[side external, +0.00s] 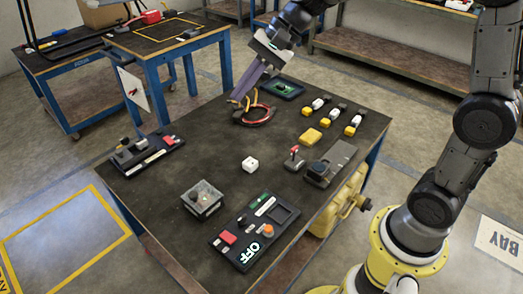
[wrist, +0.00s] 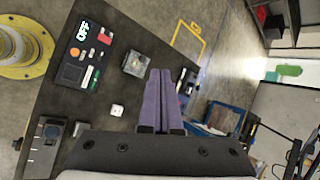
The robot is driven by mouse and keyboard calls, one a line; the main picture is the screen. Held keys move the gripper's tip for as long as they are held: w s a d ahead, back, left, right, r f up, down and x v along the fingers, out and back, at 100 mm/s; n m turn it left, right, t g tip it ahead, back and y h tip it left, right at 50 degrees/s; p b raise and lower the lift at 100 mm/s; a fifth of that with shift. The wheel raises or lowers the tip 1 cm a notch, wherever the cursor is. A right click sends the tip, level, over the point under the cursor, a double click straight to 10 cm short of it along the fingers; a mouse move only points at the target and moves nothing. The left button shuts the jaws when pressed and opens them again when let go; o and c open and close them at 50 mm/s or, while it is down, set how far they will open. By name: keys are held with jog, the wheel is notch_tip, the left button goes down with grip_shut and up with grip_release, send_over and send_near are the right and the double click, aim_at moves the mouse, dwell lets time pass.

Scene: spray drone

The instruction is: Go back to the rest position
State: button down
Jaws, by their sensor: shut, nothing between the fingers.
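My gripper (side external: 238,99) is shut and empty, with its two long purple fingers together. In the side external view it is above the back part of the dark work table (side external: 215,150), its tips close over or beside a coil of red and yellow cable (side external: 256,114); I cannot tell whether they touch. The cable coil is not seen in the wrist view.
Several yellow-and-white connectors (side external: 330,115) and a dark tablet (side external: 283,88) lie toward the back. Bare tabletop lies between them.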

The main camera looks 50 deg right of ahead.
jog(key=s+r+n+t+h, duration=0.15)
jog(key=s+r+n, duration=0.25)
jog(key=s, duration=0.7)
jog(key=s+d+f+n+h, duration=0.2)
jog(key=s+d+f+n, duration=0.1)
jog(key=s, duration=0.4)
jog(key=s+d+f+n+h, duration=0.3)
jog(key=s+d+n, duration=0.2)
jog(key=s, duration=0.2)
jog(key=shift+s+f+n, duration=0.15)
jog(key=shift+f+n, duration=0.05)
jog(key=shift+n, duration=0.2)
